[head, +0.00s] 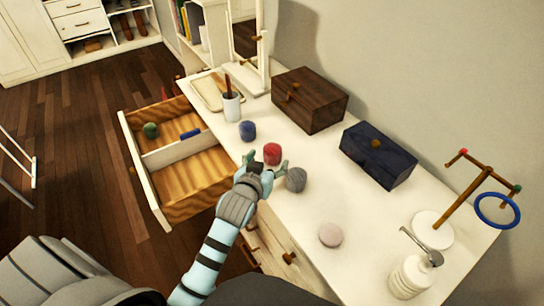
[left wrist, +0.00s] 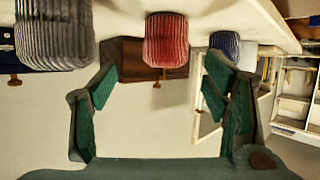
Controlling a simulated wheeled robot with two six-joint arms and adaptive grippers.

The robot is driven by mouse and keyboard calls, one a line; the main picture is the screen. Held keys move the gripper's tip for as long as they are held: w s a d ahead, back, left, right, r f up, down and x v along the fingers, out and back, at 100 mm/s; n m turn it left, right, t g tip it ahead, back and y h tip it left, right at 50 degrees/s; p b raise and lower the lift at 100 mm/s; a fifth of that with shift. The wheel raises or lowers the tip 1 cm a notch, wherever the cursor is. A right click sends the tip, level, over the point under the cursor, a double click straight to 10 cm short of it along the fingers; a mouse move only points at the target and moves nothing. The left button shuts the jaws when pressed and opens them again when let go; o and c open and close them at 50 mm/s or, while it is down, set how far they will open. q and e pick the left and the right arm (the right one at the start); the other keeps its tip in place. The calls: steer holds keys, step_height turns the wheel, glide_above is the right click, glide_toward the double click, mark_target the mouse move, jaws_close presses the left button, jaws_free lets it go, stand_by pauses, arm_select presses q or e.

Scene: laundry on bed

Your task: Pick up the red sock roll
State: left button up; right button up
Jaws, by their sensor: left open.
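The red sock roll (head: 272,153) stands on the white dresser top (head: 310,160). It also shows in the left wrist view (left wrist: 166,40), upper middle, between and beyond the finger tips. My left gripper (head: 266,164) is open and empty, its fingers spread just short of the red roll on the near side. In the left wrist view its two green-padded fingers (left wrist: 160,95) stand wide apart. I cannot tell whether any finger touches the roll. My right gripper is not in view.
A grey roll (head: 295,179) stands close to the right finger. A blue roll (head: 247,130), a cup (head: 231,105) and a pale pink roll (head: 330,235) are also on top. Two boxes, brown (head: 309,99) and dark blue (head: 378,155), stand along the wall. An open drawer (head: 190,180) juts out left.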

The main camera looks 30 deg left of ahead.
mark_target(270, 156)
arm_select(q)
steer(key=x, duration=0.2)
steer(key=b+x, duration=0.1)
steer(key=x, duration=0.5)
steer(key=shift+s+a+f, duration=0.15)
steer(key=shift+a, duration=0.2)
steer(key=c, duration=1.3)
